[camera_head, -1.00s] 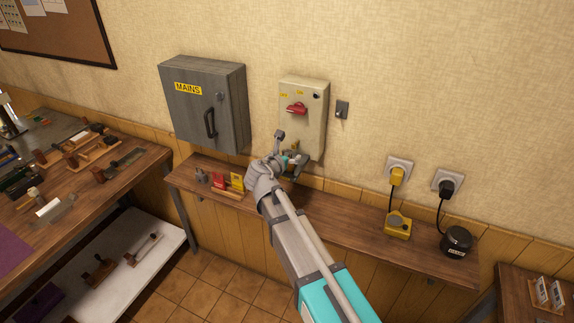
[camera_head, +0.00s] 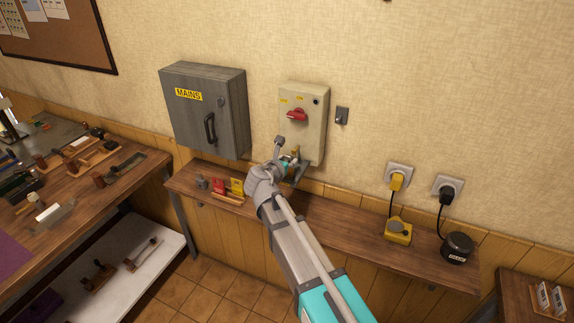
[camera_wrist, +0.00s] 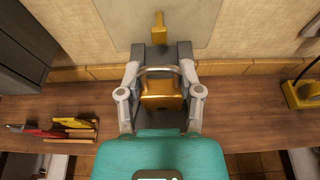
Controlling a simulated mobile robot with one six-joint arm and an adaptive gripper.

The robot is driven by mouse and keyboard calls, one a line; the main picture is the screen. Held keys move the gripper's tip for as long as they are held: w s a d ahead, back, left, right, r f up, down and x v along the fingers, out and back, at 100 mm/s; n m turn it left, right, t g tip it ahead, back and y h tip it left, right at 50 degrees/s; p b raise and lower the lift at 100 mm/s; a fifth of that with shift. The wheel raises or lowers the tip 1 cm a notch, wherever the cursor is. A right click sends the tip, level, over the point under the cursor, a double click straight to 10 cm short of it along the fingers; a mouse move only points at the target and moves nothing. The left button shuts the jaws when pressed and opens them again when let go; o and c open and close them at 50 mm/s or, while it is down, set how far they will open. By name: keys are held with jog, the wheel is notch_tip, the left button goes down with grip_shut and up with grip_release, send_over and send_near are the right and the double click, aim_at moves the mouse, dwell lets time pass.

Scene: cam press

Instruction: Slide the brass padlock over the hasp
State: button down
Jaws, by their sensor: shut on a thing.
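The brass padlock (camera_wrist: 162,98) is upright between my gripper's fingers in the wrist view, its silver shackle pointing up the picture. My gripper (camera_wrist: 161,92) is shut on the padlock's body. A small yellow tab (camera_wrist: 158,27), seemingly the hasp, stands ahead of the shackle against the pale isolator box; a gap shows between them in the picture. In the head view my gripper (camera_head: 290,163) is just below the isolator box (camera_head: 302,125) with its red handle. My wrist hides most of the padlock there.
A grey MAINS cabinet (camera_head: 205,112) hangs to the left. The wooden shelf (camera_head: 340,223) below holds a small rack with red and yellow tags (camera_head: 228,188) and a yellow plugged-in device (camera_head: 397,231). A black round device (camera_head: 457,248) stands at its right end.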

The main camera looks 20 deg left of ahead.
jog(key=shift+r, duration=0.2)
jog(key=shift+r+p, duration=0.8)
jog(key=shift+p, duration=0.15)
jog(key=s+d+r+p, duration=0.7)
jog(key=s+r+p, duration=0.4)
jog(key=s, duration=0.1)
jog(key=shift+d, duration=0.25)
jog(key=shift+f, duration=0.15)
notch_tip(320, 180, down, 12)
jog(key=b, duration=1.2)
jog(key=shift+f+b, duration=0.2)
jog(key=shift+b, duration=0.1)
jog(key=shift+w+r, duration=0.1)
jog(key=shift+r, duration=0.05)
notch_tip(320, 180, up, 12)
jog(key=p, duration=1.2)
jog(key=shift+r+p, duration=0.2)
jog(key=shift+p, duration=0.1)
